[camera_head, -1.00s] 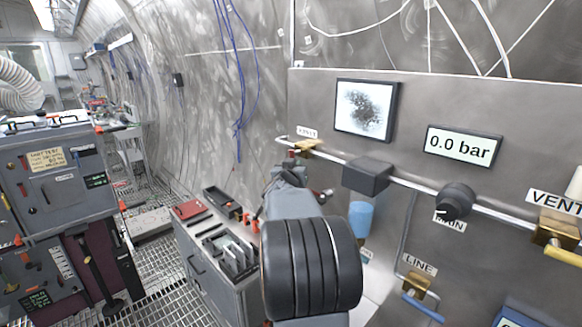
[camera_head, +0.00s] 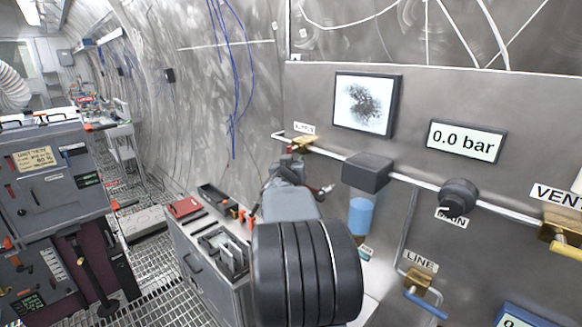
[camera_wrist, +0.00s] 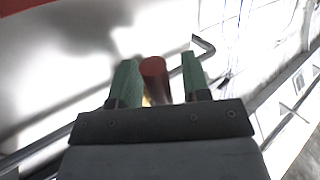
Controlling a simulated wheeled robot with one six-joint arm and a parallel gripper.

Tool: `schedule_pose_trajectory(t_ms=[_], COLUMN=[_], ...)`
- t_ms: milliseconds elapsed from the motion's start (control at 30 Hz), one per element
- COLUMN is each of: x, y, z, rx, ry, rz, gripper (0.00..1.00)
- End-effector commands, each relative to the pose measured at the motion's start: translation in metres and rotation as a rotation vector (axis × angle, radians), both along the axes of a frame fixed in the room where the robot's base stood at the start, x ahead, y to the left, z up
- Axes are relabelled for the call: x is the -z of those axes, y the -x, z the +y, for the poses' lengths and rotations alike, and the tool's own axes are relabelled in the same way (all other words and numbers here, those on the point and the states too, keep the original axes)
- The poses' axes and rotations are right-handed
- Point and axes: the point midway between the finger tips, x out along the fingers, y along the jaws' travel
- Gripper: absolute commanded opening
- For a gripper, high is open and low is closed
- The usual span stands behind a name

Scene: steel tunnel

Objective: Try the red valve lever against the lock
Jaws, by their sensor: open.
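The red valve lever (camera_wrist: 154,72) shows in the wrist view as a round red bar end between the two green fingers of my gripper (camera_wrist: 160,78). The fingers are open, one on each side of the lever, with a visible gap at the right finger. I cannot tell whether the left finger touches it. In the head view the brass valve body (camera_head: 303,146) sits on the wall pipe under a small label, and my arm hides most of the lever. No lock can be made out in either view.
A grey box (camera_head: 367,172) and a black knob (camera_head: 458,197) sit on the same pipe to the right. A blue-handled line valve (camera_head: 418,288) is lower down. A pressure display (camera_head: 466,141) reads 0.0 bar. A cabinet with tools (camera_head: 208,250) stands below my arm.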

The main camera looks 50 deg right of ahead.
Motion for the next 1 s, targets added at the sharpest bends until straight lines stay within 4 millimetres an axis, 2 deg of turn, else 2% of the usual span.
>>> schedule_pose_trajectory(t_ms=[167, 500, 700, 1000], x=[-0.001, -0.004, -0.006, -0.006], y=[0.006, 0.04, 0.056, 0.067], z=[0.013, 0.074, 0.102, 0.12], rx=[-0.002, -0.004, -0.004, -0.001], ry=[0.001, 0.002, 0.001, 0.001], rz=[-0.001, -0.002, -0.002, 0.0], gripper=[0.43, 0.43, 0.43, 0.43])
